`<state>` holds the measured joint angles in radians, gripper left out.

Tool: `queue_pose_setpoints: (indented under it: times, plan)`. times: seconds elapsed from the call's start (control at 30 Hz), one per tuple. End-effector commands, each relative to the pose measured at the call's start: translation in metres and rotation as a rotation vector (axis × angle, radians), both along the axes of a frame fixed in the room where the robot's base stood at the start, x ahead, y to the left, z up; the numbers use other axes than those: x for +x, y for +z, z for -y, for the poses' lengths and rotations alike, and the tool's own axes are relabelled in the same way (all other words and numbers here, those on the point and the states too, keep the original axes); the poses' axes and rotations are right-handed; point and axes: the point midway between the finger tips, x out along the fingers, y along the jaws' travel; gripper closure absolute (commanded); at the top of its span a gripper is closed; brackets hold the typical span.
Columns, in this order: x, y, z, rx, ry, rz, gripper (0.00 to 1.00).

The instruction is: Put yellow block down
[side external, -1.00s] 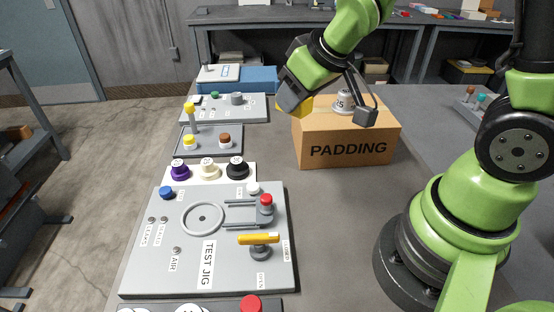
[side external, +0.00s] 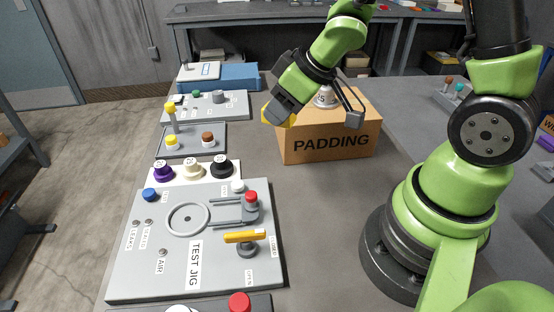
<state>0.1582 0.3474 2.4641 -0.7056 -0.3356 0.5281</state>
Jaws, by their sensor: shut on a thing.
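My gripper (side external: 283,108) is shut on a yellow block. The block (side external: 292,119) shows only as small yellow patches at the jaw tips; the dark gripper body hides most of it. The gripper is tilted, at the left end of the cardboard box (side external: 300,151) marked PADDING. It overlaps the box's upper left corner in the picture. I cannot tell whether the block touches the box or is above or beside it.
A grey weight-like piece (side external: 325,97) stands on the box beside my wrist. The test jig (side external: 130,275), with a yellow-handled clamp (side external: 244,237), lies front left. Knobs and a small tray (side external: 186,153) are behind it. Bare bench (side external: 320,210) lies in front of the box.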

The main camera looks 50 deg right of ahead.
Motion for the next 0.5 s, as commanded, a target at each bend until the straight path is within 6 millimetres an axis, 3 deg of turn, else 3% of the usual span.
queue_pose_setpoints:
  times: [0.13,0.3,0.5]
  plan:
    - [0.0,-0.023,0.003,0.004,0.219,-0.007,0.86]
    - [-0.013,-0.045,-0.004,0.004,0.475,-0.003,0.86]
    - [-0.021,-0.067,-0.008,0.007,0.563,-0.004,0.86]
